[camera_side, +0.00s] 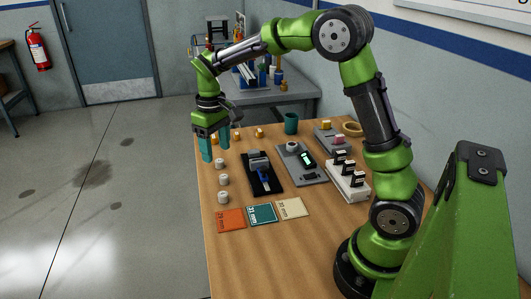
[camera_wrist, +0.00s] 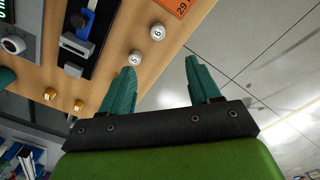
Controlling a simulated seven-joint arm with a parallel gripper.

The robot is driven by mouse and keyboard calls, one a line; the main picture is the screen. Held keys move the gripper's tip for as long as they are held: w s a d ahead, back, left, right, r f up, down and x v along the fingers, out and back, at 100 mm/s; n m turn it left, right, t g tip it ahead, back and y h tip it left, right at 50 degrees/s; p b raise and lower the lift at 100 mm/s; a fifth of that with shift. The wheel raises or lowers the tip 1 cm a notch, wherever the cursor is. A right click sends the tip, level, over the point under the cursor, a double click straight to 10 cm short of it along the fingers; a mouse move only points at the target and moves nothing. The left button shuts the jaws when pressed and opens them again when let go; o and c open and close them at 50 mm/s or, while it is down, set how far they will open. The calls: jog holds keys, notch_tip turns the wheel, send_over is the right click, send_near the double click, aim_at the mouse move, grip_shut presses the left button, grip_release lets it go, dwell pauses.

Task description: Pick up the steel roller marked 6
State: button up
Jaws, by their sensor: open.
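The steel roller marked 6 (camera_wrist: 157,32) stands upright on the table in the wrist view, close to the orange card. A roller marked 5 (camera_wrist: 134,57) stands beside it, near the tip of my left-hand finger. In the side view, the roller closest to the orange card, which looks like the 6 (camera_side: 223,197), is at the front of a row of three pale rollers; its mark is not readable there. My gripper (camera_side: 215,146) is open and empty, above the table's left edge, behind that row. Its open fingers also show in the wrist view (camera_wrist: 162,66).
Orange (camera_side: 231,219), teal (camera_side: 262,214) and cream cards lie in front of the rollers. Small brass pieces (camera_side: 260,132) and a green mug (camera_side: 291,123) are behind.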

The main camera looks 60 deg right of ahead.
send_over(223, 193)
jog(key=f, duration=1)
jog(key=shift+a, duration=0.3)
jog(key=f, duration=0.5)
jog(key=shift+d, duration=0.2)
grip_shut()
